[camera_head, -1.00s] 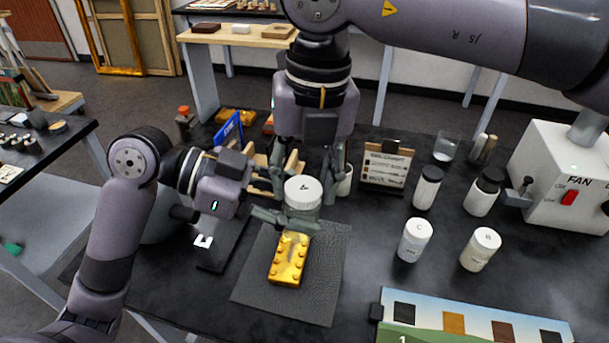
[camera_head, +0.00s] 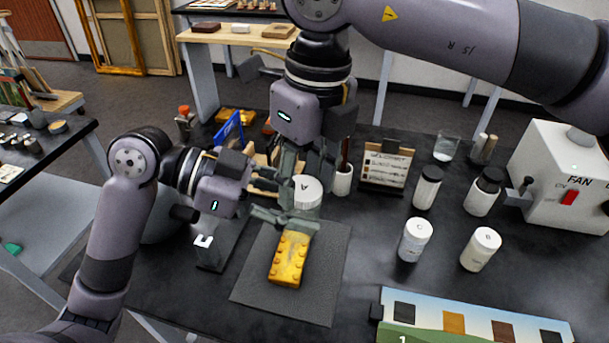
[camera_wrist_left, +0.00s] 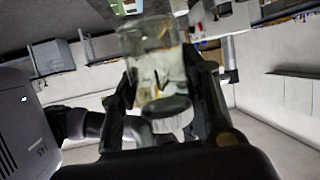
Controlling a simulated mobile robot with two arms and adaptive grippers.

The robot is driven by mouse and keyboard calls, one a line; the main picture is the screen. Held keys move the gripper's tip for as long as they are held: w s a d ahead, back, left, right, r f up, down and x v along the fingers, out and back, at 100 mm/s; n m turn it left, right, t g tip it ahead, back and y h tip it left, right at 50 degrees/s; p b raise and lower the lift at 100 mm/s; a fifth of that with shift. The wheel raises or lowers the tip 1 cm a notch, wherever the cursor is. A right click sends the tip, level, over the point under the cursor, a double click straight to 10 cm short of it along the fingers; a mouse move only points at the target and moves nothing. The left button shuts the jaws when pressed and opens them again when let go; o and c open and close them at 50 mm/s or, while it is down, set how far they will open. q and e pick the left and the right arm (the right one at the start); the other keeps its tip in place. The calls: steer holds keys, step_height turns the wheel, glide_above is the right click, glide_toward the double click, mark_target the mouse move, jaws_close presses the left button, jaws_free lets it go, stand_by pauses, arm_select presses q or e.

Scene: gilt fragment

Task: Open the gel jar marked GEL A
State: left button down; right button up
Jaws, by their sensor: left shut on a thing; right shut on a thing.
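The gel jar with a white lid marked A (camera_head: 307,193) stands upright in the head view, just behind the grey mat. My left gripper (camera_head: 286,216) is shut around its clear body from the left. The left wrist view shows a blurred clear body (camera_wrist_left: 150,45) between that gripper's fingers (camera_wrist_left: 168,95). My right gripper (camera_head: 306,172) reaches down from above and is shut on the white lid; its fingers hide the lid's back part. The lid sits on the jar, and I cannot tell how loose it is. No full "GEL A" label is readable.
A gilded piece (camera_head: 289,260) lies on the grey mat (camera_head: 326,285). White-lidded jars C (camera_head: 414,240) and B (camera_head: 480,249) stand right, with two dark-capped bottles (camera_head: 428,188) (camera_head: 484,192) behind. A fan box (camera_head: 565,180) is far right.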

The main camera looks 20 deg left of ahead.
steer(key=shift+n, duration=0.5)
steer(key=o, duration=1.3)
steer(key=r, duration=0.4)
steer(key=shift+d+r, duration=0.2)
steer(key=shift+c, duration=0.3)
step_height(320, 180, up, 3)
steer(key=m, duration=0.3)
steer(key=shift+w+d+m, duration=0.1)
steer(key=shift+d+m, duration=0.05)
steer(key=shift+m, duration=0.15)
steer(key=shift+r, duration=0.1)
steer(key=shift+m, duration=0.3)
steer(key=shift+a+f, duration=0.2)
steer(key=shift+f, duration=1.75)
steer(key=shift+a+f, duration=0.15)
steer(key=shift+f, duration=1.75)
